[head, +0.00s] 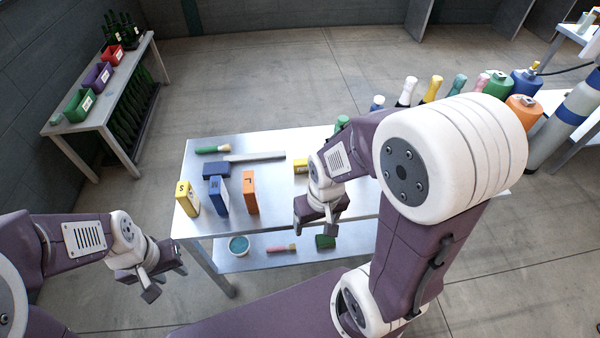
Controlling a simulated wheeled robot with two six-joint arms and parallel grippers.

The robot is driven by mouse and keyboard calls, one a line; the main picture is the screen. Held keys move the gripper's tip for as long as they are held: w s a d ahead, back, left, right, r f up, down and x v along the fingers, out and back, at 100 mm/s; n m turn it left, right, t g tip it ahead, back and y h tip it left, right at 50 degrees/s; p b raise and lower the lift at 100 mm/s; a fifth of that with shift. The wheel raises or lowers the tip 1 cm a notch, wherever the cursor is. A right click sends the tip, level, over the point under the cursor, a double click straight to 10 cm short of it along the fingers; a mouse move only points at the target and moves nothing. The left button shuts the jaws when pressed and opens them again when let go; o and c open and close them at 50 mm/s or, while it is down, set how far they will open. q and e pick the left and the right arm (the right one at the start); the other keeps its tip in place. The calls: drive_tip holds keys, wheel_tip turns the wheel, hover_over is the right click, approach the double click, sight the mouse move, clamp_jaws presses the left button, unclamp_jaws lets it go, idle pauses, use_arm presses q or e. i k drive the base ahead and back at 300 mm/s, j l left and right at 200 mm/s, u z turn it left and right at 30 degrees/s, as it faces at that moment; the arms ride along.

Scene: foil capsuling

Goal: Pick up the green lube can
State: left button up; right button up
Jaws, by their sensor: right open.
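A green can (498,86) with a narrow top stands at the right end of the table, beside an orange can (523,109) and a blue can (525,82). Its lower part is hidden behind my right arm. My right gripper (321,216) is open and empty, over the front middle of the table, well left of the green can. My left gripper (163,279) hangs over the floor in front of the table's left corner, empty, with its fingers apart. Another green object (342,122) shows partly behind my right arm; I cannot tell what it is.
Yellow (188,199), blue (219,195) and orange (250,192) boxes stand on the table (270,215)'s left side. Several foil-topped bottles (432,90) line the back right. A lower shelf (270,258) holds small items. A side bench (130,75) carries coloured bins.

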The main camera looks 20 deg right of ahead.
sight(342, 119)
drive_tip(key=u, duration=10.85)
